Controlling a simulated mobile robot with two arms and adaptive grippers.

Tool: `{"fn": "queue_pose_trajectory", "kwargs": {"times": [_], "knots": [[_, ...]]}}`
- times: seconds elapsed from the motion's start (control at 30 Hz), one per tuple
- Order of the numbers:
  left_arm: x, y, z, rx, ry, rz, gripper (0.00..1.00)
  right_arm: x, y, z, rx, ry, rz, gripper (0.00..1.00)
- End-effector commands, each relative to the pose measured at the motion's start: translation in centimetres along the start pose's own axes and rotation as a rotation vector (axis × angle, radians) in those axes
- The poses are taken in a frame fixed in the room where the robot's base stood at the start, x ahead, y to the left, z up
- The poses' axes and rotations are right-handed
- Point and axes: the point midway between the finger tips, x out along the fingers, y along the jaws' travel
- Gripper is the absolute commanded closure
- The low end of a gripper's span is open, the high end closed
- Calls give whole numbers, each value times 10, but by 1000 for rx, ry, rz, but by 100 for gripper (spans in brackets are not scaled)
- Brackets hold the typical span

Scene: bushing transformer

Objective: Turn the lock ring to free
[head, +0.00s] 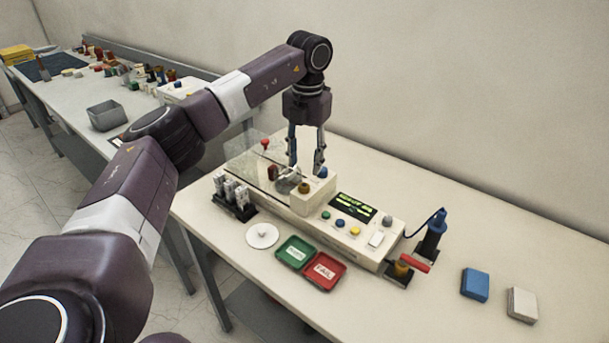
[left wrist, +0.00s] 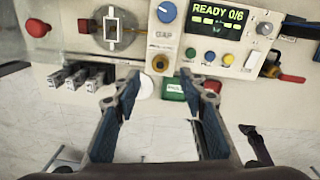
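My left gripper (head: 305,168) hangs pointing down over the test machine (head: 325,228). Its two fingers stand apart with nothing between them, and they also show open in the left wrist view (left wrist: 158,88). A grey ring-like fitting (head: 287,183), which looks like the lock ring, sits on the machine's left part, close to the fingertips in the head view. In the left wrist view this round fitting (left wrist: 125,37) lies on a pale plate at upper left, off the line between the fingers. I cannot tell whether its ring is locked. My right gripper is not in view.
A display (left wrist: 222,16) reads READY 0/6. Small bushings in a black rack (head: 233,198), a white disc (head: 262,236), a green tray (head: 296,252) and a red FAIL tray (head: 324,271) lie in front. The table's right side is mostly clear.

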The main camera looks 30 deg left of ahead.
Motion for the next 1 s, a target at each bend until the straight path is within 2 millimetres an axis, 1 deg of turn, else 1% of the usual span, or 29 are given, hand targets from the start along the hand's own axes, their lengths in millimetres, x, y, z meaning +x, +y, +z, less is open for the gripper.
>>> {"fn": "queue_pose_trajectory", "kwargs": {"times": [0.03, 0.1, 0.2, 0.3, 0.47, 1.0], "knots": [[-12, -1, 1, 1, -4, -1, 61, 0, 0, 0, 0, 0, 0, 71], [-25, -1, 1, 1, -3, -1, 61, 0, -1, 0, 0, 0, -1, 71], [-39, -1, 1, 0, -2, -1, 61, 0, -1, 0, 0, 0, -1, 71], [-48, 0, 1, 1, -1, -1, 61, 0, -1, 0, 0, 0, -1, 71], [-53, 0, 0, 1, 0, -1, 61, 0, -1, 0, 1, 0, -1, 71], [-52, 0, 0, 1, 0, -1, 61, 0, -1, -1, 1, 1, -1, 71]]}}
